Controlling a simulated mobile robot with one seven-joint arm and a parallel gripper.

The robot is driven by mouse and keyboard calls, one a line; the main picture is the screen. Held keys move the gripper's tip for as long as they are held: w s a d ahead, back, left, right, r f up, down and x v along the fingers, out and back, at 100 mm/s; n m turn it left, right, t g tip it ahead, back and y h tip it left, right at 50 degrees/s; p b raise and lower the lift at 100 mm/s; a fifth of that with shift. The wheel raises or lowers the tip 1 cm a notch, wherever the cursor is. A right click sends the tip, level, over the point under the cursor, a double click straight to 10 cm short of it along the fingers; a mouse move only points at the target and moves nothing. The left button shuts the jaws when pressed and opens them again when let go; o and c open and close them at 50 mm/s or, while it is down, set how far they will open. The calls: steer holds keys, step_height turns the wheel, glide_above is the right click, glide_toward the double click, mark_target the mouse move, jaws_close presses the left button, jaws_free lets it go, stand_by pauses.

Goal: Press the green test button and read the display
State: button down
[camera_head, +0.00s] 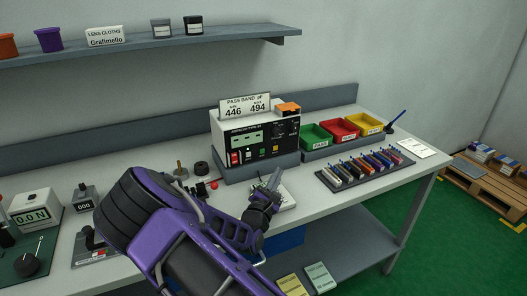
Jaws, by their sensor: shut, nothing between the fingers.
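The tester (257,133) is a white and black box on a grey stand on the bench. Its front has a pale green display (246,138), too small here to read. Below the display is a row of small coloured controls. A "PASS BAND" sign reading 446 and 494 stands on top. My gripper (274,178) is shut and empty, in front of the tester and apart from its panel in the picture. My arm covers the bench's near middle.
Green, red and yellow bins (314,137) stand right of the tester. A rack of several coloured items (365,167) lies in front of them. Small parts and a red knob sit left of my gripper. Gauges (35,210) stand far left. A shelf (150,44) hangs above.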

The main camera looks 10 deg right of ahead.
steer(key=shift+w, duration=0.15)
steer(key=shift+w+a+b, duration=0.45)
steer(key=shift+w, duration=0.9)
steer(key=shift+w+a+b, duration=0.45)
steer(key=shift+w, duration=0.9)
steer(key=shift+w+a+b, duration=0.45)
steer(key=shift+w, duration=0.9)
steer(key=shift+w, duration=0.1)
steer(key=shift+w+a, duration=0.15)
steer(key=shift+w, duration=0.15)
steer(key=shift+w+a, duration=0.1)
steer(key=shift+w, duration=0.25)
steer(key=shift+s, duration=0.1)
steer(key=shift+s+d, duration=0.2)
steer(key=shift+s, duration=0.45)
steer(key=shift+s+d+p, duration=0.25)
steer(key=shift+s+p, duration=0.15)
steer(key=shift+s, duration=0.4)
steer(key=shift+s+d+p, duration=0.3)
steer(key=shift+s+p, duration=0.05)
steer(key=shift+s, duration=0.45)
steer(key=shift+s+d+p, duration=0.25)
steer(key=shift+s+p, duration=0.15)
steer(key=shift+s, duration=0.4)
